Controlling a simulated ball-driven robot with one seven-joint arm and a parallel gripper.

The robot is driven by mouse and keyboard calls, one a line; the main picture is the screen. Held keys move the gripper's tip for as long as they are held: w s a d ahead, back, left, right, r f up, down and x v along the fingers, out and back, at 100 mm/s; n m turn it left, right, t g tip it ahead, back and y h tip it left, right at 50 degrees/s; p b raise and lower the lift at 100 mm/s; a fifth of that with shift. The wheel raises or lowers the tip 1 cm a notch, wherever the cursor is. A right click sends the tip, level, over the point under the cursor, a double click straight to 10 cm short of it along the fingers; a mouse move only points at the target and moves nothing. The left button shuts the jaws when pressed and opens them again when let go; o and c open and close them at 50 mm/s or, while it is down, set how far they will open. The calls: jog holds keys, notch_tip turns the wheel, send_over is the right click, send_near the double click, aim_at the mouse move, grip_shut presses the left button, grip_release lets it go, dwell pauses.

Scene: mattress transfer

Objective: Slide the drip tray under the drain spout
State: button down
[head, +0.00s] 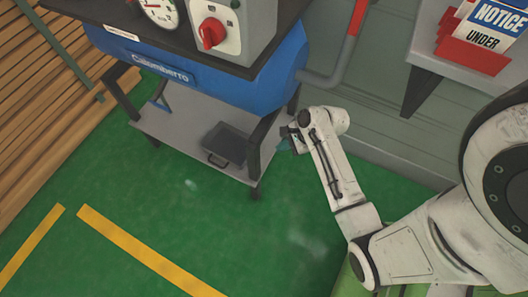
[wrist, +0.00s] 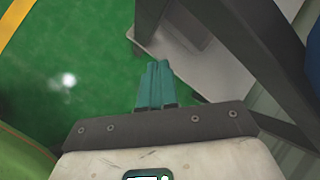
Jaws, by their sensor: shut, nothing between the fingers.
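The drip tray is a small dark grey open box (head: 227,144) with a handle at its front. It sits on the low grey shelf (head: 180,128) beneath the blue tank (head: 215,80), toward the shelf's right end. My gripper (head: 284,146) is just right of the stand's right front leg, outside the shelf and apart from the tray. In the wrist view the teal fingers (wrist: 156,86) are together and empty, pointing toward the shelf (wrist: 205,62). The tray cannot be made out clearly in the wrist view. I cannot identify a drain spout beneath the tank.
A dark stand leg (head: 257,150) rises between my gripper and the tray. A grey pipe with a red grip (head: 345,55) is at the tank's right. Stacked planks (head: 50,80) stand at left. The green floor (head: 130,200) in front is clear, with yellow lines.

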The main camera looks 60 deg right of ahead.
jog(key=d+f+m+t+h+b, duration=0.1)
jog(key=d+f+m+t+b, duration=0.2)
jog(key=d+f+m+b, duration=0.45)
jog(key=shift+m, duration=0.85)
jog(key=b+x, duration=0.1)
jog(key=x, duration=0.2)
jog(key=s+f+b+x, duration=0.1)
jog(key=b+x, duration=0.1)
jog(key=x, duration=0.2)
jog(key=b+x, duration=0.1)
jog(key=x, duration=0.3)
jog(key=shift+s+d+f, duration=0.1)
jog(key=shift+d+f, duration=0.2)
jog(key=shift+f, duration=0.15)
jog(key=shift+w+a+r+b, duration=0.15)
jog(key=shift+w+b, duration=0.45)
jog(key=shift+w, duration=0.6)
jog(key=shift+w+a+r, duration=0.1)
jog(key=shift+w+r, duration=0.05)
jog(key=shift+w, duration=0.6)
